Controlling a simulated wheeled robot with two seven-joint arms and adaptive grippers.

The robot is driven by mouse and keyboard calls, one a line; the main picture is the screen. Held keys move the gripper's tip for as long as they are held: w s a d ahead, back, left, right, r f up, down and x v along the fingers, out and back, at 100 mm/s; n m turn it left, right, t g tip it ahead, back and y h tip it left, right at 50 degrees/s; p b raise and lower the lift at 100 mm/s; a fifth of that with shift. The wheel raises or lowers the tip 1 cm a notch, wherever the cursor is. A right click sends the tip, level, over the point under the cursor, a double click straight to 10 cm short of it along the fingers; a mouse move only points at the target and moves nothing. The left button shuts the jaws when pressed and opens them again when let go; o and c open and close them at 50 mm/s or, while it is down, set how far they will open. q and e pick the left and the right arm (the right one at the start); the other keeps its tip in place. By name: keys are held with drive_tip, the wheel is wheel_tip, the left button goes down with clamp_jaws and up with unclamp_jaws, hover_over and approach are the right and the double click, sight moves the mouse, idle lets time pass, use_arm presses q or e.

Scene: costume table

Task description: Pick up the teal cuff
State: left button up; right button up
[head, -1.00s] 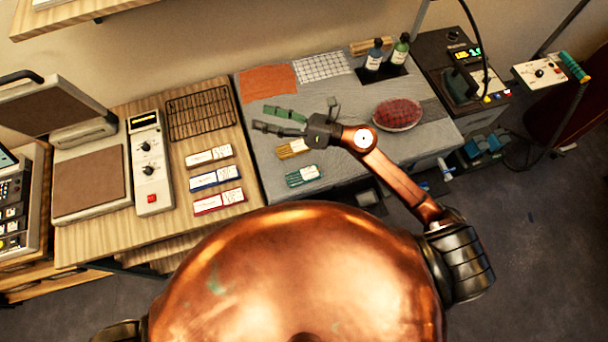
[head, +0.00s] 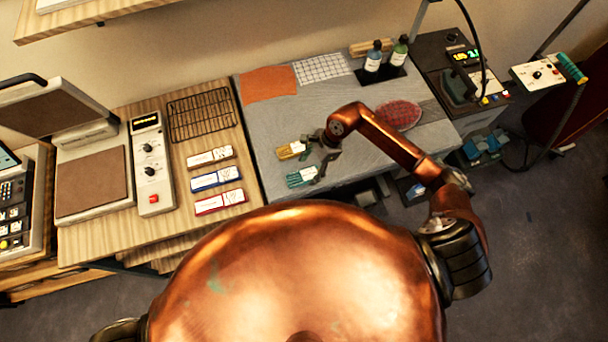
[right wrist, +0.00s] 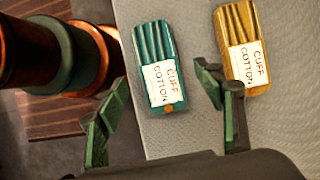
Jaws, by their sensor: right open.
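The teal cuff (head: 299,177) lies flat near the front edge of the grey work mat. In the right wrist view the teal cuff (right wrist: 158,62) shows its ribbed top and a white "CUFF COTTON" label. My right gripper (head: 317,163) is open and empty, pointing down beside the teal cuff. In the right wrist view its two fingers stand apart, one at each side of the cuff's lower end; I cannot tell the exact height above it. My left gripper is out of view.
A mustard cuff (head: 290,150) lies close behind the teal one, near the right finger in the wrist view. A red checked oval pad (head: 400,115) sits beyond my right arm. Labelled packets (head: 216,179) lie on the wooden table at left. The mat's middle is clear.

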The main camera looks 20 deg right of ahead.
sight(304, 175)
drive_tip(key=shift+p+x, duration=0.3)
drive_tip(key=shift+x, duration=1.3)
drive_tip(key=shift+a, duration=0.1)
drive_tip(key=c, duration=1.2)
drive_tip(key=shift+r, duration=0.15)
